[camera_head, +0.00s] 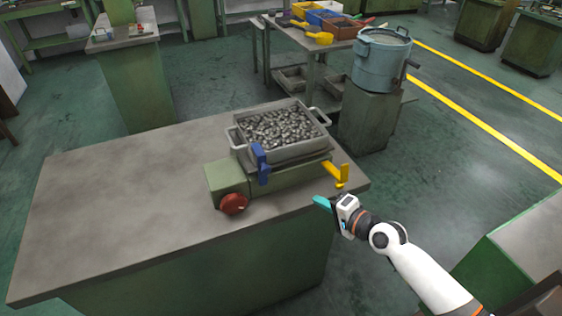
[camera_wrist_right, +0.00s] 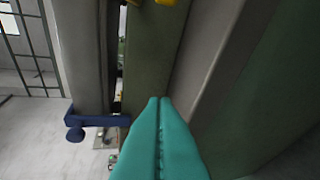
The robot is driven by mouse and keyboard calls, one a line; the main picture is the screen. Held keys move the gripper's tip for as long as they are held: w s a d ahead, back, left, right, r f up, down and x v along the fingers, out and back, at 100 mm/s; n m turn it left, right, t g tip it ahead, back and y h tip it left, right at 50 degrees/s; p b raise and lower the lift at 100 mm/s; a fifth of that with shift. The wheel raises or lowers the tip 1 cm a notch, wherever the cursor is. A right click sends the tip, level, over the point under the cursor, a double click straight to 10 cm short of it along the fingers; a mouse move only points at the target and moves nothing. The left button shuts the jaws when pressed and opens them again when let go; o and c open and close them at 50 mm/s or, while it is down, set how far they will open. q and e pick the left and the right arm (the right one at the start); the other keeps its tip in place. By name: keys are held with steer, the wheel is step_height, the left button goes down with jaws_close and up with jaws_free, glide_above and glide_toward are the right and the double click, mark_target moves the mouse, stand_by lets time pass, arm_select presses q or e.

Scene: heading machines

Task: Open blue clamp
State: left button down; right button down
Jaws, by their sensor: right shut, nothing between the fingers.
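The blue clamp (camera_head: 260,164) stands upright against the front wall of a grey metal tray (camera_head: 283,153) on a green machine block (camera_head: 228,178). In the right wrist view the blue clamp (camera_wrist_right: 100,121) shows to the left of my fingertips, with a gap between. A yellow clamp (camera_head: 340,176) sits at the right end of the block; part of it (camera_wrist_right: 165,2) shows at the top of the wrist view. My right gripper (camera_head: 318,201), with teal fingers (camera_wrist_right: 160,100), is shut and empty just off the table's right front edge, near the yellow clamp. My left gripper is out of view.
The tray is full of small metal pieces (camera_head: 280,128). A red knob (camera_head: 233,204) sticks out from the block's front. The left part of the table (camera_head: 110,210) is clear. A blue-grey drum (camera_head: 381,55) stands on a pedestal behind.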

mark_target(261, 169)
steer(key=s+a+r+y, duration=0.2)
steer(key=a+r, duration=0.1)
steer(key=r, duration=0.7)
steer(key=shift+a+r+y+p, duration=0.15)
steer(key=shift+a+y+p, duration=0.2)
steer(key=shift+y, duration=0.05)
steer(key=p+x, duration=0.1)
steer(key=x, duration=0.9)
